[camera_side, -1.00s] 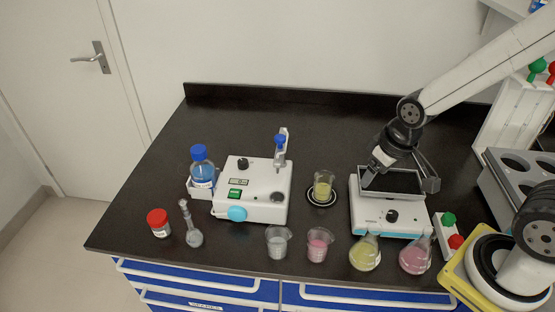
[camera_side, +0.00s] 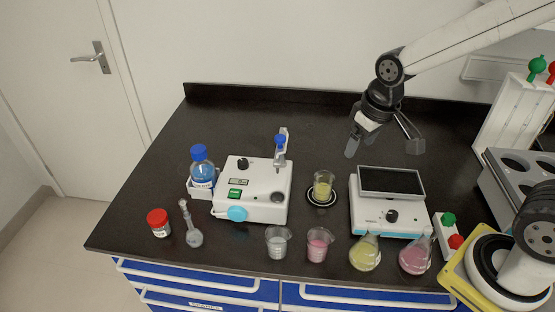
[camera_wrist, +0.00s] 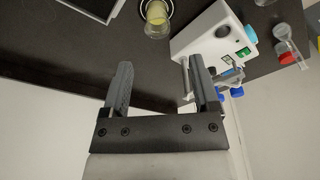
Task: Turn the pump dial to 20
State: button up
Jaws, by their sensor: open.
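A white benchtop device (camera_side: 262,205) left of centre has a black knob (camera_side: 243,164) on top, a small display, a green switch (camera_side: 235,194) and a light-blue round dial (camera_side: 237,213) on its front. I cannot tell which knob is the pump dial, and no scale numbers are readable. The device also shows in the wrist view (camera_wrist: 205,38). My gripper (camera_side: 384,148) is open and empty, raised above and behind the right-hand device, well right of the white device. Its two fingers (camera_wrist: 160,80) are apart in the wrist view.
A right-hand device (camera_side: 370,218) has a dark tray top (camera_side: 390,180) and black knob. A yellow-liquid beaker (camera_side: 322,187) stands between the devices. Beakers and flasks line the front edge. A blue-capped bottle (camera_side: 202,172) stands left. A clamp post (camera_side: 281,150) rises behind the white device.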

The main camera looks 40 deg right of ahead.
jog(key=w+a+r+n+g, duration=0.1)
jog(key=w+a, duration=0.2)
jog(key=w, duration=0.4)
jog(key=w+a+r, duration=0.1)
jog(key=w+a, duration=0.1)
jog(key=w, duration=0.5)
jog(key=n+g, duration=0.1)
send_near(242, 161)
jog(key=shift+a+f+h, duration=0.2)
jog(key=shift+f+h, duration=0.1)
jog(key=shift+f, duration=0.45)
jog(key=shift+f, duration=0.1)
jog(key=shift+w+d+f, duration=0.1)
jog(key=shift+d+f, duration=0.05)
jog(key=shift+f, duration=1.7)
jog(key=shift+d+f, duration=0.1)
jog(key=shift+f, duration=1.8)
grip_shut()
